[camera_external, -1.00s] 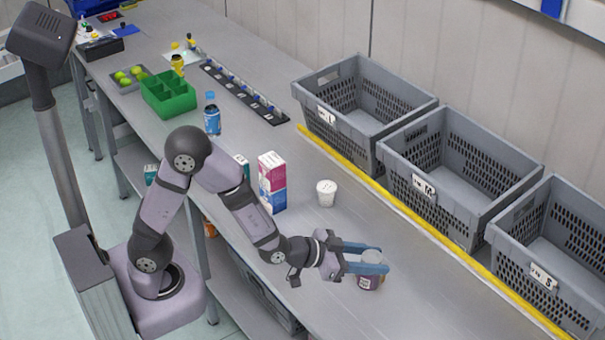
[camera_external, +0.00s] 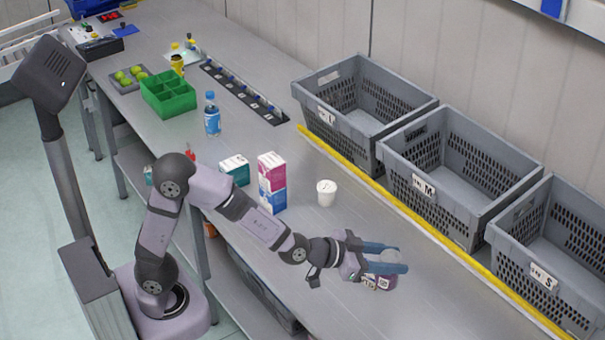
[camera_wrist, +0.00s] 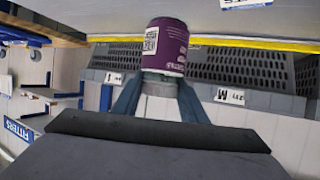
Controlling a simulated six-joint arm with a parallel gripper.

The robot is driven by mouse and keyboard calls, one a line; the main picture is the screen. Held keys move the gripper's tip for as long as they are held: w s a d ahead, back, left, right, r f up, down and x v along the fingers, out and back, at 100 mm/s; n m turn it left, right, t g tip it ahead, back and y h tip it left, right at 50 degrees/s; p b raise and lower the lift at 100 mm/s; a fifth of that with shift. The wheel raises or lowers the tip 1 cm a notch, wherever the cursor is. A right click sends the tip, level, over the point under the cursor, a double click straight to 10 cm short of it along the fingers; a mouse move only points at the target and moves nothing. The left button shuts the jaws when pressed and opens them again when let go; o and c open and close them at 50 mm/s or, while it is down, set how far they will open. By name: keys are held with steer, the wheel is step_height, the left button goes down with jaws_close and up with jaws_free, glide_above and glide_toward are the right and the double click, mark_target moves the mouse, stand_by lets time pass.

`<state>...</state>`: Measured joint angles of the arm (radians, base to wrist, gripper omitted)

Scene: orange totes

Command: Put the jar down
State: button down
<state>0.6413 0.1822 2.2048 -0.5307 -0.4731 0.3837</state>
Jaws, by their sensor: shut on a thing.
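The jar has a purple label with a pale code square and a grey lid. In the external view the jar (camera_external: 381,282) is at the front right of the bench, mostly below my blue fingers. My gripper (camera_external: 388,260) is shut on the jar near its lid. In the wrist view the jar (camera_wrist: 166,47) appears upside down between the fingertips of my gripper (camera_wrist: 158,88), its label facing the camera. I cannot tell whether its base touches the bench (camera_external: 330,262) or hangs just above it.
Three grey crates (camera_external: 455,232) stand along the back behind a yellow strip (camera_external: 425,224). A white cup (camera_external: 326,193), a pink and blue carton (camera_external: 272,184), a teal box (camera_external: 235,169) and a blue bottle (camera_external: 212,115) stand to the left. The bench right of the jar is clear.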

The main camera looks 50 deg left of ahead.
steer(key=shift+f, duration=4.9)
steer(key=shift+f, duration=0.15)
steer(key=c, duration=1.1)
jaws_free()
steer(key=b+v, duration=0.8)
steer(key=v, duration=0.4)
steer(key=shift+b, duration=0.4)
steer(key=shift+o, duration=0.4)
